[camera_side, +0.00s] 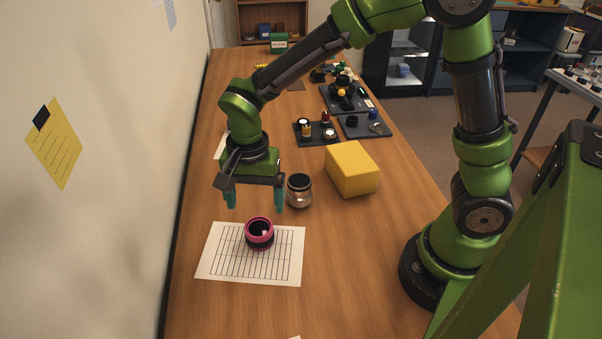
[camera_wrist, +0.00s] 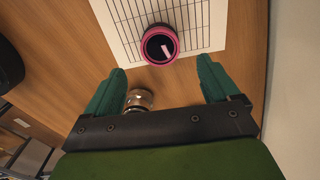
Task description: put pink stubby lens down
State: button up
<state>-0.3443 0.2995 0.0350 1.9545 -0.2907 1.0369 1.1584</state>
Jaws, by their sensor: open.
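The pink stubby lens (camera_side: 260,234) rests on a white gridded sheet (camera_side: 222,266) on the table, its open end facing up. In the wrist view the lens (camera_wrist: 159,45) lies beyond the fingertips, near the edge of the sheet (camera_wrist: 205,20). My gripper (camera_side: 255,204) is open and empty, above and behind the lens in the side view, with a clear gap to it. The two teal fingers also show in the wrist view (camera_wrist: 162,78), spread wide with nothing held between them.
A silver-and-black jar-like piece (camera_side: 299,190) stands just right of my gripper. A yellow block (camera_side: 351,168) sits further right. Dark trays (camera_side: 317,133) with small parts lie farther back. A wall runs along the left.

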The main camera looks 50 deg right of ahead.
jog(key=s+d+r+n+t+y, duration=0.2)
jog(key=s+d+r+n+t, duration=0.5)
jog(key=s+d+r, duration=0.3)
notch_tip(320, 180, up, 4)
jog(key=shift+s+d+r+n, duration=0.25)
jog(key=shift+s+n, duration=0.25)
jog(key=shift+s, duration=0.25)
